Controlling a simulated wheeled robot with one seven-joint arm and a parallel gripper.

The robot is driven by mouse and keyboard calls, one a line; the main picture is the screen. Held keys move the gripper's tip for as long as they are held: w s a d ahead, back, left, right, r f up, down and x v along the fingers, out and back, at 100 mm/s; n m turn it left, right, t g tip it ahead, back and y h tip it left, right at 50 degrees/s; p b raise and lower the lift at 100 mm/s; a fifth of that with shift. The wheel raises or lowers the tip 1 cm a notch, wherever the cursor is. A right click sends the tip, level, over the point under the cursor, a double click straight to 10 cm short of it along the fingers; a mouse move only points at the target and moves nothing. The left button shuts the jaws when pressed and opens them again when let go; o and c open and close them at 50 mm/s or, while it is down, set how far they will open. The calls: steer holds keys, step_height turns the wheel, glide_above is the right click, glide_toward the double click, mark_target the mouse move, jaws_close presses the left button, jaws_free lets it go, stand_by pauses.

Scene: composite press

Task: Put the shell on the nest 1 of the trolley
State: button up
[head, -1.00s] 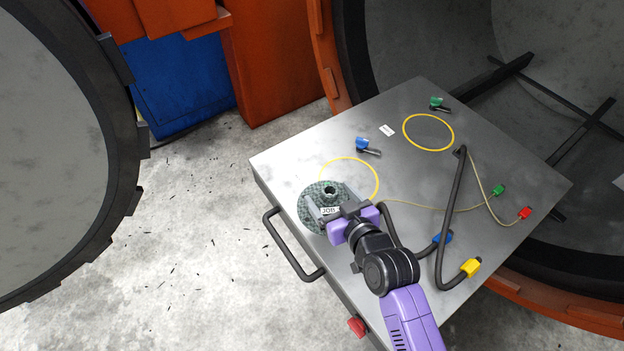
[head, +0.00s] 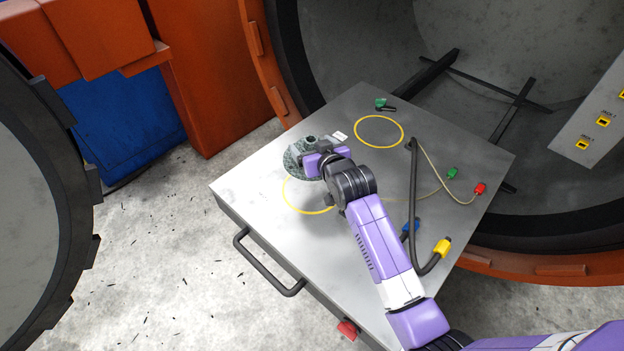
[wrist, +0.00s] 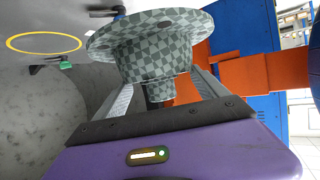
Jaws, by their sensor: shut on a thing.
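The shell (head: 294,158) is a grey-green checkered disc with a raised hub. My gripper (head: 312,152) is shut on its hub. The shell is at the far-left side of the near yellow ring (head: 303,210) on the metal trolley top (head: 250,200), overlapping the ring's far edge in the head view. In the wrist view the shell (wrist: 155,50) sits between my two fingers, its wide disc away from the palm. It seems held above the top; the gap is unclear. A second yellow ring (head: 379,147) lies farther back, empty. I cannot read which ring is nest 1.
A green-handled clamp (head: 381,103) stands by the far ring. Dark hose with a yellow connector (head: 442,248), plus thin cable with green (head: 453,173) and red (head: 480,188) plugs, lies on the right. The open press chamber (head: 400,40) is behind. A handle (head: 265,262) projects at front left.

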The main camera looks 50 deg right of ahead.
step_height(320, 180, down, 13)
steer(key=shift+b, duration=0.3)
steer(key=o, duration=1.5)
steer(key=shift+f, duration=0.15)
steer(key=shift+o, duration=0.2)
